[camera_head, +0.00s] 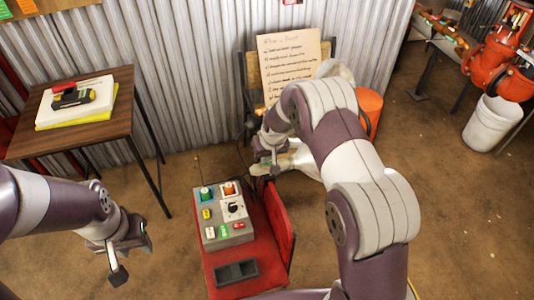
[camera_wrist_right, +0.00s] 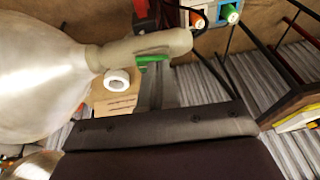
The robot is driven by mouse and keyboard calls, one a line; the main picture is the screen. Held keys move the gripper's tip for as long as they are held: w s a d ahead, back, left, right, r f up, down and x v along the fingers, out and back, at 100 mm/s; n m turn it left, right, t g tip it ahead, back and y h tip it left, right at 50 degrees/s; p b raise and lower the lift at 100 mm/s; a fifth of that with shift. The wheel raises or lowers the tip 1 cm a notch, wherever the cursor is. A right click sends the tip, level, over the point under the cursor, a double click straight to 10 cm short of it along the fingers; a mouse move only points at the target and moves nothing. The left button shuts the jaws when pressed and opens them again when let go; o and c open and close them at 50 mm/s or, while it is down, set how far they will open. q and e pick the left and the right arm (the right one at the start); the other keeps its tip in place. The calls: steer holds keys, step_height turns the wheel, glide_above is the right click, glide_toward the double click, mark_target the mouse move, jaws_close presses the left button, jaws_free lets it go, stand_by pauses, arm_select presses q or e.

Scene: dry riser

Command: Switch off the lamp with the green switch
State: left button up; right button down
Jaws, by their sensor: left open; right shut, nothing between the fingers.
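The lamp has a large pale shade (camera_wrist_right: 45,75) and a cream neck (camera_wrist_right: 150,46) in the right wrist view. In the head view its pale body (camera_head: 298,160) is partly hidden behind my right arm. The green switch (camera_wrist_right: 152,58) shows on the underside of the neck. My right gripper (camera_wrist_right: 154,72) is shut and empty, its fingertips right at the green switch; I cannot tell whether they touch. In the head view the right gripper (camera_head: 268,155) is beside the lamp. My left gripper (camera_head: 118,262) is open and empty over the floor at the lower left.
A grey control box (camera_head: 222,230) with coloured knobs stands on a red chair or bench (camera_head: 275,262). A wooden table (camera_head: 60,143) at left holds a white-and-yellow stack. A handwritten sign (camera_head: 290,55) stands behind the lamp. A white bucket (camera_head: 488,125) is at right.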

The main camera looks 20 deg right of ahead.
steer(key=shift+s+a+f, duration=0.15)
steer(key=shift+a+f, duration=0.1)
steer(key=shift+f, duration=0.15)
steer(key=shift+d, duration=0.8)
steer(key=shift+r, duration=0.5)
step_height(320, 180, up, 3)
steer(key=p, duration=0.3)
steer(key=shift+d+r, duration=0.15)
steer(key=shift+r, duration=0.05)
steer(key=v, duration=1)
steer(key=shift+a, duration=0.4)
